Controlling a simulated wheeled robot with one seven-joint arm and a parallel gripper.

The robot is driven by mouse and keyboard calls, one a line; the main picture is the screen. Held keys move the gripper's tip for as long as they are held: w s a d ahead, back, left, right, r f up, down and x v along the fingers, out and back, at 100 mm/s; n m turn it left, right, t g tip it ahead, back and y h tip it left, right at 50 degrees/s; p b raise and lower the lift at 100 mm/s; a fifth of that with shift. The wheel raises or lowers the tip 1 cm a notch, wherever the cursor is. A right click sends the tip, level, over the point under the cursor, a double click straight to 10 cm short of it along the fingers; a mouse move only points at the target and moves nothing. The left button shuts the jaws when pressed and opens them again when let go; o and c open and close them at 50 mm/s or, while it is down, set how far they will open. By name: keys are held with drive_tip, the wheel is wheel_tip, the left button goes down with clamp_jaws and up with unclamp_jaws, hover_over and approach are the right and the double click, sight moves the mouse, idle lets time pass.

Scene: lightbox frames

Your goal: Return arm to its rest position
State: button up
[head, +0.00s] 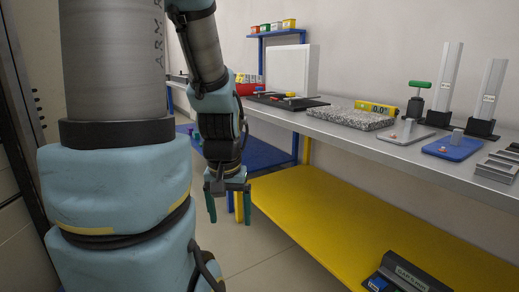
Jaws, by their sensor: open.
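My gripper (229,206) hangs at the end of my arm, left of the middle in the head view. It points down, with its two green-tipped fingers spread apart and nothing visible between them. It is in front of the workbench (345,131), lower than the bench top and apart from it. My arm's large blue and grey links fill the left side of the view and hide what lies behind them.
The bench holds a speckled block (350,118), a yellow level (376,107), a blue plate (452,148) and upright metal columns (446,80). Below is a yellow shelf (340,225) with a dark case (405,277). Bare floor (270,255) shows under my gripper.

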wheel_tip(320, 180, up, 19)
drive_tip(key=p, duration=1.6)
